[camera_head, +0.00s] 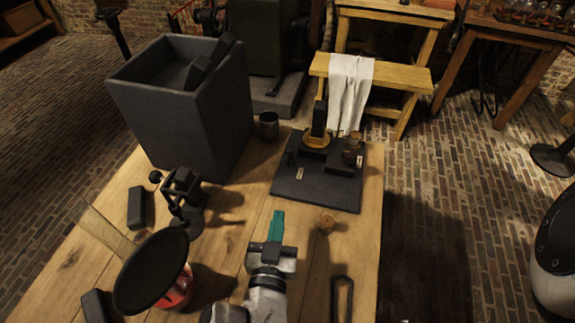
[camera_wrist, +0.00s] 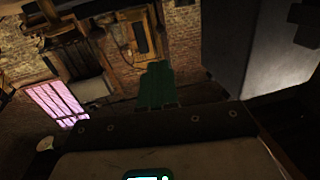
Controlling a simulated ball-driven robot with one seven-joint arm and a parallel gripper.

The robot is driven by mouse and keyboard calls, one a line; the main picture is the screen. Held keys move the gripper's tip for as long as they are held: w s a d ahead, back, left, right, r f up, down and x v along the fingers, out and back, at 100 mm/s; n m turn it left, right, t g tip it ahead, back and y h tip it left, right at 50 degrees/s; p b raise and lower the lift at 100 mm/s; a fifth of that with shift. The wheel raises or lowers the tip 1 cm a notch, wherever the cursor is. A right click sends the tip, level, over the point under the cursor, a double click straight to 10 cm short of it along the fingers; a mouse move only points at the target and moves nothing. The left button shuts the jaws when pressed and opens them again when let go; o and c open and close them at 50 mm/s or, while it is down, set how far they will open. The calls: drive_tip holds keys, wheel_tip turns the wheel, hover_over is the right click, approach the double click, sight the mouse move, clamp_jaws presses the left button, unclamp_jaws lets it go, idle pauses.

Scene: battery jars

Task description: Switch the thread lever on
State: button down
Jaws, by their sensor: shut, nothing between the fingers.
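My gripper (camera_head: 276,225) has teal fingers pressed together, with nothing between them. It is above the front middle of the wooden table, apart from and in front of the black apparatus board (camera_head: 318,192). The board carries a dark upright post (camera_head: 319,117) with a brass ring (camera_head: 316,141) around its foot, a small brownish jar (camera_head: 351,150) and small pale labels. I cannot tell for sure which part is the thread lever or how it is set. In the wrist view the teal fingers (camera_wrist: 156,85) are shut; the board is not recognisable there.
A large dark open box (camera_head: 188,110) stands at the table's back left, with a dark cup (camera_head: 268,125) beside it. A black stand (camera_head: 183,195), a round black disc (camera_head: 152,271) and a small wooden knob (camera_head: 326,222) are nearer. A cloth-draped bench (camera_head: 385,75) stands beyond the table.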

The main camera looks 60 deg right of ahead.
sight(292, 149)
drive_tip(key=p+x, duration=0.2)
drive_tip(key=x, duration=1.5)
drive_tip(key=shift+d+r+p, duration=0.2)
drive_tip(key=shift+r+p, duration=0.2)
drive_tip(key=shift+p, duration=0.1)
drive_tip(key=d+r, duration=0.1)
drive_tip(key=w+d+p, duration=0.1)
drive_tip(key=d+r, duration=0.1)
drive_tip(key=d, duration=0.1)
drive_tip(key=shift+w+r+p, duration=0.25)
drive_tip(key=shift+r+p, duration=0.05)
drive_tip(key=shift+p, duration=0.1)
drive_tip(key=shift+x, duration=1.45)
drive_tip(key=shift+s+d+r, duration=0.1)
drive_tip(key=shift+s+r, duration=0.05)
